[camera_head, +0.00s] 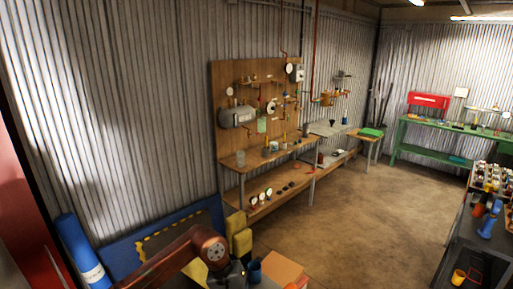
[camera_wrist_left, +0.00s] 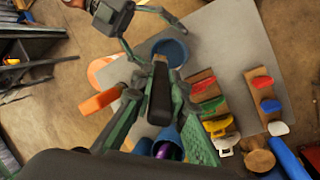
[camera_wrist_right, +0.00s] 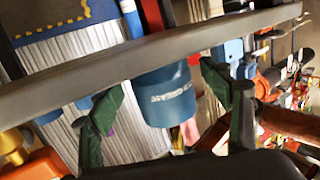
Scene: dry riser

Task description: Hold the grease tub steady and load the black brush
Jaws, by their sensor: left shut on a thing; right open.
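The blue grease tub (camera_wrist_left: 172,50) stands near the edge of a grey tabletop in the left wrist view. In the right wrist view, where the picture is upside down, the tub (camera_wrist_right: 168,95) shows its white lettering. My right gripper (camera_wrist_right: 160,82) is open, with one finger on each side of the tub; contact is not clear. My left gripper (camera_wrist_left: 160,82) is shut on a dark upright piece, apparently the black brush (camera_wrist_left: 160,98), with its tip close to the tub's rim. Whether the bristles are inside the tub is hidden.
Wooden racks with coloured pieces (camera_wrist_left: 212,105) lie on the grey tabletop (camera_wrist_left: 222,45) to the right. A blue cup (camera_wrist_left: 165,140) with something purple in it and an orange object (camera_wrist_left: 100,101) are close to my left gripper. Several coloured items (camera_wrist_right: 270,80) crowd the right wrist view's right side.

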